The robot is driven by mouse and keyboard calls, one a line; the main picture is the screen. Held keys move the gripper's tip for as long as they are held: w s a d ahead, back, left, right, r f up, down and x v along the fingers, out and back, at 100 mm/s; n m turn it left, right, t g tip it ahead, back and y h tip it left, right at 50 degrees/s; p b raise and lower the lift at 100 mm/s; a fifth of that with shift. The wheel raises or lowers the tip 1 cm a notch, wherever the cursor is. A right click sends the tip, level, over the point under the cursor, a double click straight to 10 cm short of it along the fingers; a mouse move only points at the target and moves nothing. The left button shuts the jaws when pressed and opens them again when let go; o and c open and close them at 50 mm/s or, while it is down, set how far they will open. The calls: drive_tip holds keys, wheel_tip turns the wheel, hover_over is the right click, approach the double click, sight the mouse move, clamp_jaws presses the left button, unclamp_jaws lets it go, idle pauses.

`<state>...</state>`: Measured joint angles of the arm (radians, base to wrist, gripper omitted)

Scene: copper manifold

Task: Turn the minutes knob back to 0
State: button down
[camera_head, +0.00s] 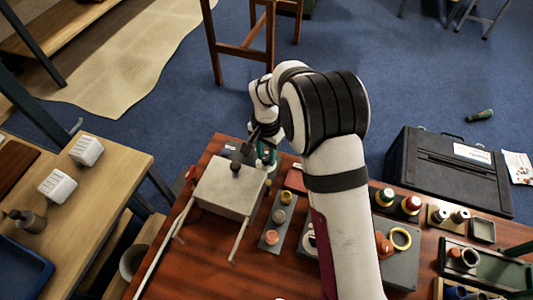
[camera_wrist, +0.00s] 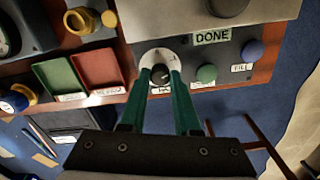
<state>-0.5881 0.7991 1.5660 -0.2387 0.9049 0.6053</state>
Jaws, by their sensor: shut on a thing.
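In the wrist view, a dark round knob (camera_wrist: 160,74) sits on a white dial disc (camera_wrist: 148,58) with dark marks, on a grey panel (camera_wrist: 192,55). A label under the dial is mostly covered by my fingers, so I cannot read it or the knob's setting. My gripper (camera_wrist: 161,81) has its two green fingers on either side of the knob, shut on it. In the head view, my gripper (camera_head: 264,154) is at the far edge of the table, just beyond the grey-white box (camera_head: 228,189); the knob is hidden there.
Beside the dial are a green button (camera_wrist: 207,74) and a blue button (camera_wrist: 252,50) over a FILL label (camera_wrist: 242,68), with a DONE label (camera_wrist: 212,37) above. Green (camera_wrist: 62,80) and red (camera_wrist: 99,70) trays lie left. A black case (camera_head: 450,172) stands right of the table.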

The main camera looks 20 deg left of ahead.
sight(266, 158)
drive_tip(key=n, duration=1.4)
idle(0.5)
drive_tip(key=c, duration=0.6)
unclamp_jaws()
wheel_tip(266, 158, up, 16)
drive_tip(key=shift+f, duration=0.1)
